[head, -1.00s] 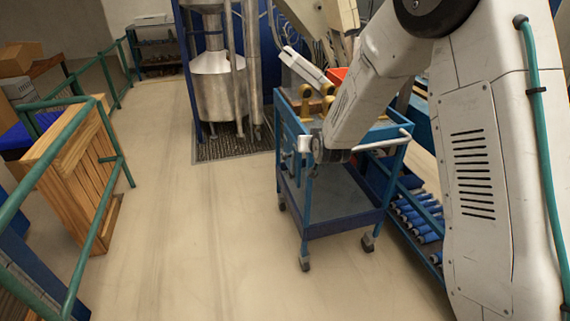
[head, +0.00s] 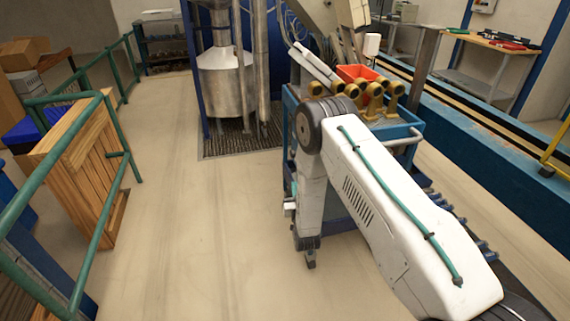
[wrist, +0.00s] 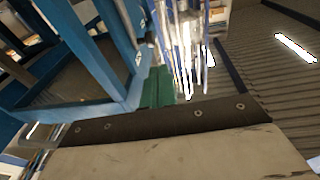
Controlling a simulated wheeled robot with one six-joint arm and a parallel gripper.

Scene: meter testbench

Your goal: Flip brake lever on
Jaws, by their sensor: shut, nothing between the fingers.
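I cannot make out a brake lever in either view. My gripper (head: 290,207) shows small and partly hidden at the low end of my folded arm in the head view. It is shut and empty, in front of the left side of the blue cart (head: 403,132). It appears to touch nothing, though its exact gap to the cart cannot be told. In the wrist view, blue cart framing (wrist: 95,75) fills the left side, close and tilted.
Brass-coloured fittings (head: 372,95) and a red bin (head: 358,72) sit on the cart. A steel tank (head: 224,85) stands behind on a dark grating. A green railing (head: 70,170) and wooden crate (head: 90,170) are at left. The floor (head: 190,230) between is clear.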

